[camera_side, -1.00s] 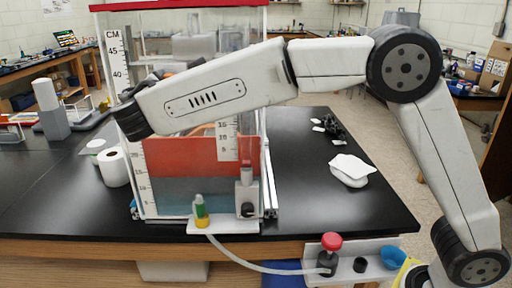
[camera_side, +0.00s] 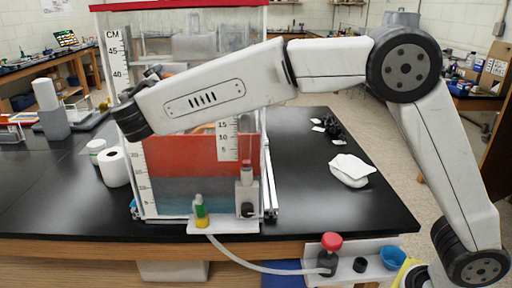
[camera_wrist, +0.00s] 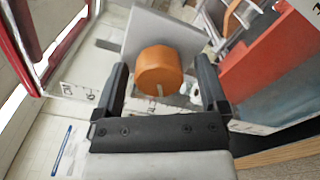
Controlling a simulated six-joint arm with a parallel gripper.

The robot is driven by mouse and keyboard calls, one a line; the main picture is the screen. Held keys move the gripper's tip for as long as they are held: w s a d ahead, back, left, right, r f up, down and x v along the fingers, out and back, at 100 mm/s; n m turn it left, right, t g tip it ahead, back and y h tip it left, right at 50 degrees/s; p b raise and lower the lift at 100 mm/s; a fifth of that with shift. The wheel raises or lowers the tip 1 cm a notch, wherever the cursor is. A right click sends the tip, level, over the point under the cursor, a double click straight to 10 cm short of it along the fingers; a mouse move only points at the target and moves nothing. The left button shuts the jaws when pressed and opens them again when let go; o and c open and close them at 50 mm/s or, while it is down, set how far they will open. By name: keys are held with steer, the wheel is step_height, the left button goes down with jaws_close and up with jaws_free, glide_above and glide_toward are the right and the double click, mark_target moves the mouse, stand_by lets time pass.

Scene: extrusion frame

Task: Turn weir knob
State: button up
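The weir knob (camera_wrist: 158,72) is an orange cylinder with a pale mark on its rim, in front of a grey square plate (camera_wrist: 160,28). It shows in the middle of the wrist view. My gripper (camera_wrist: 162,64) is open, with one black finger on each side of the knob. Gaps show between the knob and both fingers, so it is not gripped. In the side view my forearm crosses in front of the tank and hides most of the gripper and the knob.
The clear tank (camera_side: 205,200) with a CM scale, a red layer and a grey-blue layer stands on the black bench (camera_side: 310,200). Paper rolls (camera_side: 114,167) stand left.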

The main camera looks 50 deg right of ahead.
steer(key=v, duration=0.7)
steer(key=shift+s+a, duration=0.3)
stand_by(0.4)
steer(key=s+d+f+m+g+y, duration=0.1)
steer(key=s+d+f+m+g, duration=0.2)
steer(key=s+d+f+g, duration=0.35)
steer(key=s+d+f+m+g+y, duration=0.2)
steer(key=s+d+f+m+g, duration=0.15)
steer(key=d+f, duration=0.65)
steer(key=s+d+f+m+y, duration=0.3)
steer(key=s+f+m+y, duration=0.5)
steer(key=s+f, duration=0.4)
steer(key=shift+d+f+y, duration=0.2)
steer(key=shift+f+y, duration=0.5)
steer(key=shift+y, duration=0.2)
steer(key=shift+m, duration=0.25)
